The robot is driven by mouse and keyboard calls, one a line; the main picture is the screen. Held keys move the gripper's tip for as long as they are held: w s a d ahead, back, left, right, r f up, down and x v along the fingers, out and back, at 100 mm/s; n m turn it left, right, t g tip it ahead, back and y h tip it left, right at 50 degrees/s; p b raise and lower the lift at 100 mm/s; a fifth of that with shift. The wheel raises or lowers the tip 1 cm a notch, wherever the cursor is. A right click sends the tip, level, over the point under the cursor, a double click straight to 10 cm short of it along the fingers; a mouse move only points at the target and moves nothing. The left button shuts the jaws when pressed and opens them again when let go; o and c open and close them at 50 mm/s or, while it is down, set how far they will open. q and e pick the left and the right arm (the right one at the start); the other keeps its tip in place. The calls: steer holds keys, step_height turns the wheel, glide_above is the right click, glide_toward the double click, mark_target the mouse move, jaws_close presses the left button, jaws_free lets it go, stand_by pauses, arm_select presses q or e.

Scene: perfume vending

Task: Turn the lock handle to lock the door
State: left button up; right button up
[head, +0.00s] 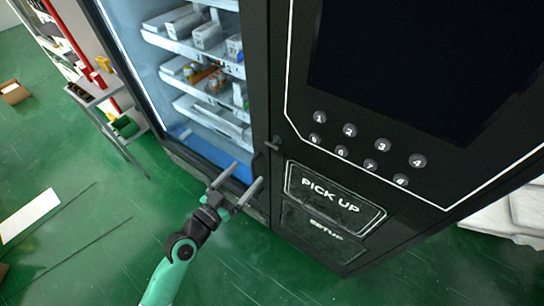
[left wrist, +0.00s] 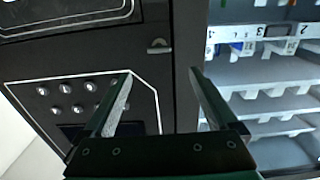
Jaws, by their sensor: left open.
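The lock handle (head: 273,143) is a small dark lever on the black front of the vending machine, between the glass door (head: 175,85) and the keypad panel. It also shows in the left wrist view (left wrist: 158,46), ahead of the fingers, in the upper middle. My left gripper (head: 247,173) is open and empty, below and slightly left of the handle in the head view. Its two fingers (left wrist: 160,73) point towards the handle, apart from it. The glass door appears to sit against the frame; I cannot tell whether it is fully closed. My right gripper is not in view.
Numbered round buttons (head: 349,130) and a PICK UP flap (head: 331,195) are right of the handle. Stocked shelves (head: 205,60) show behind the glass. A rack (head: 103,95) stands at the left. The green floor (head: 90,215) is mostly clear.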

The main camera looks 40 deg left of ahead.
mark_target(270, 146)
arm_select(q)
steer(key=w, duration=0.3)
steer(key=w+a, duration=0.1)
steer(key=w, duration=0.7)
steer(key=shift+w+a+r, duration=0.1)
steer(key=shift+w+a, duration=0.15)
steer(key=shift+a, duration=0.1)
steer(key=c, duration=1.4)
steer(key=shift+o, duration=0.2)
steer(key=shift+n, duration=0.3)
steer(key=n, duration=0.3)
steer(key=shift+n+p, duration=0.3)
steer(key=n, duration=0.4)
steer(key=shift+a+n, duration=0.15)
steer(key=shift+n, duration=0.15)
steer(key=n+p, duration=0.1)
steer(key=n, duration=0.8)
steer(key=shift+f, duration=0.2)
